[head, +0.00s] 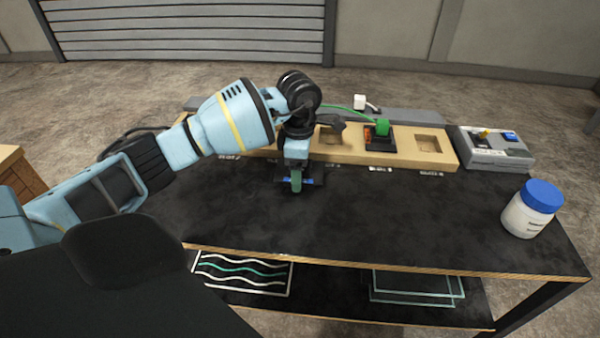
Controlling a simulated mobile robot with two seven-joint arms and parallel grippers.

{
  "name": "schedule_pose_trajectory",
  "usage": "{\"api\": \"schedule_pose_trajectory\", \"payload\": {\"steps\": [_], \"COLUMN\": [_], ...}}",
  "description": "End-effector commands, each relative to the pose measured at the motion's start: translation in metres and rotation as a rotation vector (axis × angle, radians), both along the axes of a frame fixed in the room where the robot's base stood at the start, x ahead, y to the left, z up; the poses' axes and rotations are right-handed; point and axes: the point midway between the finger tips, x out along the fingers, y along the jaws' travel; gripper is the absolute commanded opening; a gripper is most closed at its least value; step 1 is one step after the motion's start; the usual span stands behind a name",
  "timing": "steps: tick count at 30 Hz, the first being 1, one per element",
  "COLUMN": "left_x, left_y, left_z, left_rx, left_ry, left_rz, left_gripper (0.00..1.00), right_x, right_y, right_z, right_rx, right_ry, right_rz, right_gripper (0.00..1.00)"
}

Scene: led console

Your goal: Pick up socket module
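My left gripper (296,186) points down at the black table top, in front of the wooden slot board (405,158). Its fingers are right at a small black module with blue parts (314,181), which looks like a socket module and is largely hidden by them. I cannot tell whether the fingers are closed on it. Another dark module with an orange part (379,139) sits in a slot of the board, with a green plug (382,127) on it. My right gripper is not in view.
The board's right-end slot (428,144) is empty. A grey control box (495,150) stands right of the board, and a white jar with a blue lid (533,208) at the right edge. A white plug (360,102) is behind the board. The table's (420,220) middle right is clear.

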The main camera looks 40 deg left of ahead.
Motion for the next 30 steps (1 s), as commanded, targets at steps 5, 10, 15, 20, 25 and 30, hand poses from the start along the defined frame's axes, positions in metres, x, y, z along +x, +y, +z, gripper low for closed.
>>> {"api": "schedule_pose_trajectory", "payload": {"steps": [5,10,15,20,25,30], "left_x": [0.0,0.0,0.001,0.001,-0.019,-0.05], "left_y": [0.0,0.0,0.0,0.001,-0.014,-0.038], "left_z": [0.001,0.002,0.011,0.032,0.037,0.041], "left_rx": [0.0,0.0,-0.002,0.0,0.001,0.0], "left_ry": [-0.001,-0.001,-0.003,-0.005,-0.001,0.0], "left_rz": [0.0,0.0,0.0,0.002,-0.004,-0.006], "left_gripper": [0.46,0.46,0.46,0.46,0.46,0.46], "right_x": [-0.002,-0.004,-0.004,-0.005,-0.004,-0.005], "right_y": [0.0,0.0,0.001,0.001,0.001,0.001], "right_z": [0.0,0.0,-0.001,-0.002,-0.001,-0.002], "right_rx": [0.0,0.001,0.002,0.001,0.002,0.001], "right_ry": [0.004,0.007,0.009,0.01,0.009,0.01], "right_rz": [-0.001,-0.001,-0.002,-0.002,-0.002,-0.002], "right_gripper": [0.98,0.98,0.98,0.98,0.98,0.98]}}
